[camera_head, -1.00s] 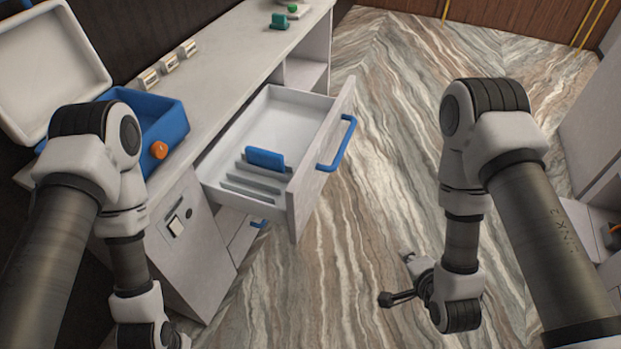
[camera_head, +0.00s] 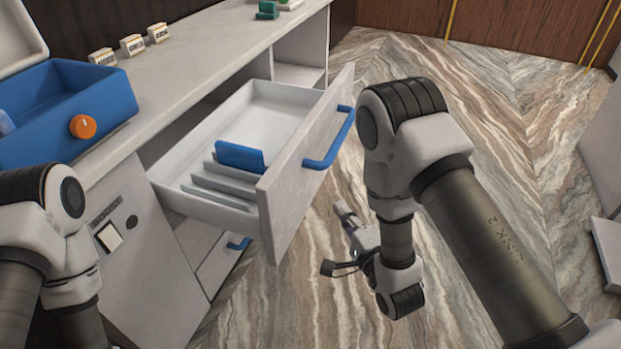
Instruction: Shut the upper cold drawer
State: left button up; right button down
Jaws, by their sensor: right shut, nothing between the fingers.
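The upper cold drawer (camera_head: 285,195) is pulled well out of the white counter. Its front panel faces right and carries a blue bar handle (camera_head: 330,152). Inside are low grey dividers and a blue upright piece (camera_head: 240,157). My right gripper (camera_head: 342,240) is shut and empty. It shows to the right of the drawer front, below the handle in the picture, and appears clear of both. My left arm shows at the lower left, but its gripper is out of view.
A lower drawer with a blue handle (camera_head: 238,243) sits below. On the counter top (camera_head: 200,50) are an open blue box (camera_head: 65,110) with an orange knob, small labelled blocks (camera_head: 132,45) and a green item (camera_head: 267,10).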

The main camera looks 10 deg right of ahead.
aim_at(305, 174)
jog(key=w+a, duration=0.1)
jog(key=w, duration=0.2)
jog(key=w+a+b, duration=0.1)
jog(key=w+a, duration=0.1)
jog(key=w, duration=0.1)
jog(key=w+a+b, duration=0.1)
jog(key=w+a, duration=0.1)
jog(key=w, duration=0.1)
jog(key=shift+w, duration=0.4)
pick_arm(q)
jog(key=shift+f, duration=0.25)
pick_arm(e)
jog(key=shift+d, duration=0.1)
